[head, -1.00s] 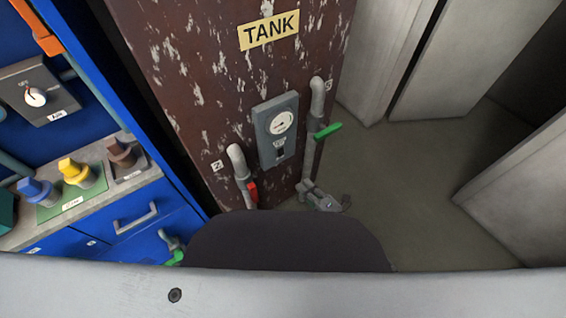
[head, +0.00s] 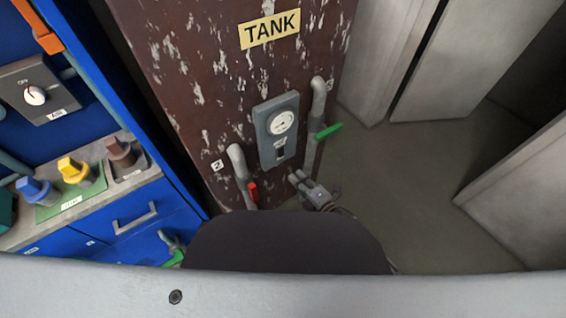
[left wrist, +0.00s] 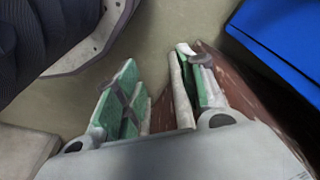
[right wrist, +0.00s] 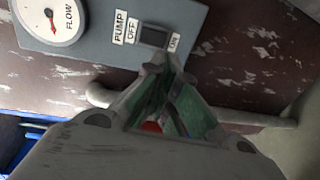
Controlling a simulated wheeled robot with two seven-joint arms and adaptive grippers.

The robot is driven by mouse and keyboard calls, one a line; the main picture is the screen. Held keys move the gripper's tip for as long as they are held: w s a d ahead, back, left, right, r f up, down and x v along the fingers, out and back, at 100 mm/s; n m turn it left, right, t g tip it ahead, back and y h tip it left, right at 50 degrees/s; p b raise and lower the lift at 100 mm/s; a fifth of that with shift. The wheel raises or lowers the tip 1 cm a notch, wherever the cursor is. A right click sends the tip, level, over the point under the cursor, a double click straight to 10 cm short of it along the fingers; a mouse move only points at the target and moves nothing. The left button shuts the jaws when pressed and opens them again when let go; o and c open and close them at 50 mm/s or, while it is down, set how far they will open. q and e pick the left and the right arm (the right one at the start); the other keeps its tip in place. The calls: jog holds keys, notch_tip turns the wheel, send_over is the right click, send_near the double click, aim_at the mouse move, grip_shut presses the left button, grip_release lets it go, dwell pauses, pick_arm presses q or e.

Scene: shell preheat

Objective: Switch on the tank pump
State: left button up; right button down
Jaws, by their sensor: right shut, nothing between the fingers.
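The tank (head: 190,70) is a rusty brown panel with a yellow TANK label. Its grey pump box (head: 276,142) carries a round gauge (head: 281,123) and a small dark switch (head: 280,152). In the right wrist view the gauge (right wrist: 50,18) is marked FLOW, and the switch (right wrist: 153,36) sits between OFF and ON labels; I cannot tell its position. My right gripper (head: 296,180) is just below and right of the box; its closed, empty fingertips (right wrist: 165,62) are close to the switch, contact unclear. My left gripper (left wrist: 158,58) is open and empty, outside the head view.
Pipes flank the box, the left one with a red handle (head: 253,192), the right one with a green handle (head: 328,131). A blue cabinet (head: 140,230) with coloured knobs stands at left. Grey panels (head: 460,60) stand at right, with clear floor (head: 410,180) between.

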aim_at(277, 156)
jog(key=b+x, duration=0.1)
jog(key=x, duration=0.7)
jog(key=shift+w+a+f+b, duration=0.1)
jog(key=shift+w+a+b, duration=0.05)
jog(key=shift+w+b, duration=0.15)
jog(key=shift+w+a, duration=0.2)
jog(key=shift+w, duration=0.05)
pick_arm(q)
jog(key=r, duration=0.4)
jog(key=shift+w+d+r, duration=0.1)
jog(key=shift+w+d, duration=0.15)
jog(key=shift+d, duration=0.15)
jog(key=shift+f, duration=0.25)
jog(key=shift+b, duration=0.4)
pick_arm(e)
jog(key=shift+f, duration=0.1)
